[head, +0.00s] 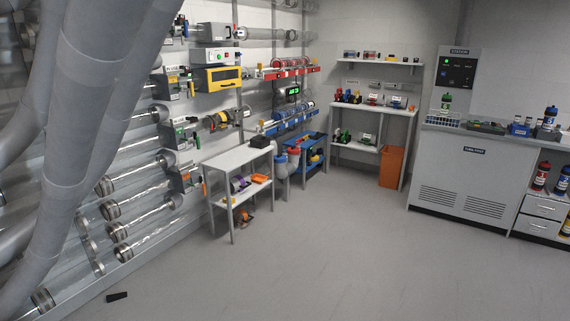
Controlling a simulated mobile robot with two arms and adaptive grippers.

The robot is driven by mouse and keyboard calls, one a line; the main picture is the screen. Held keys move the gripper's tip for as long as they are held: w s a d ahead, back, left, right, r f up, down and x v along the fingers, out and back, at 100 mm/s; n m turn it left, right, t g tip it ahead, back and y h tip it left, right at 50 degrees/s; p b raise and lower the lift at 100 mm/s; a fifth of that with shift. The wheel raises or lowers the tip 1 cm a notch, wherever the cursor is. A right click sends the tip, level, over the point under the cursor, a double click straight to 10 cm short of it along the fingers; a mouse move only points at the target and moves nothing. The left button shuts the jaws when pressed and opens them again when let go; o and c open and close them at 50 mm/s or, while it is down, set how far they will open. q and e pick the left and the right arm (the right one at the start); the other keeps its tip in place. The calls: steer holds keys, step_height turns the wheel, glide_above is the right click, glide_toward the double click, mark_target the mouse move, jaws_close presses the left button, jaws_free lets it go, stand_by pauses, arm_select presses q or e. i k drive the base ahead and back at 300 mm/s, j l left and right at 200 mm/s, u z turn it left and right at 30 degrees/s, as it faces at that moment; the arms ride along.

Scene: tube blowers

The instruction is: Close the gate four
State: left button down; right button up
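Several gate-like units sit on the clear tubes along the left wall. One grey unit with a green part (172,84) is at the upper left. Another with a green part (180,134) is below it. A lower unit with an orange part (186,180) is beside the white table. A grey box (215,56) and a yellow-framed box (222,78) are mounted higher up. The labels are too small to read, so I cannot tell which is gate four, or whether any gate is open or shut. Neither of my grippers is in view.
Large grey pipes (95,90) block the left foreground. A white table (238,156), a blue cart (306,150) and an orange bin (391,166) stand farther back. A grey cabinet (470,175) is at the right. A small black object (117,297) lies on the otherwise clear floor.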

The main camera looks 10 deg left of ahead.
mark_target(191, 140)
steer(key=i+u, duration=0.25)
steer(key=i, duration=0.55)
steer(key=i+u, duration=0.25)
steer(key=i, duration=0.6)
